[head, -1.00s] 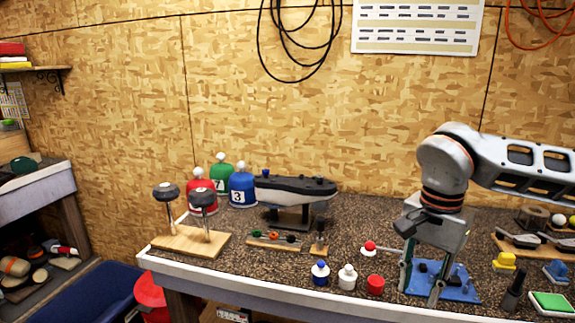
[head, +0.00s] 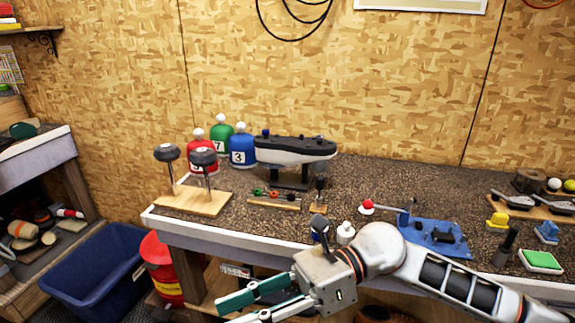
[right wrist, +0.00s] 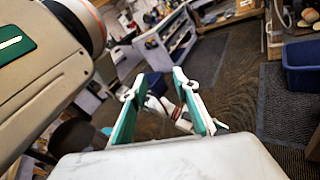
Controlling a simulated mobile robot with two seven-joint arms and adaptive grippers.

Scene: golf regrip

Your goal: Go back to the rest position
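My right gripper (head: 226,312) is in front of the bench's front edge, low in the head view, pointing left. Its two green-and-white fingers are apart with nothing between them. The bench (head: 375,180) has a dark speckled top and a white front edge.
On the bench stand two clubheads on a wooden base (head: 215,204), numbered head covers (head: 243,152), a boat-like model (head: 295,150) and a blue fixture (head: 435,238). A blue bin (head: 95,275) and red bucket (head: 160,268) stand below. My right arm hides part of the front edge.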

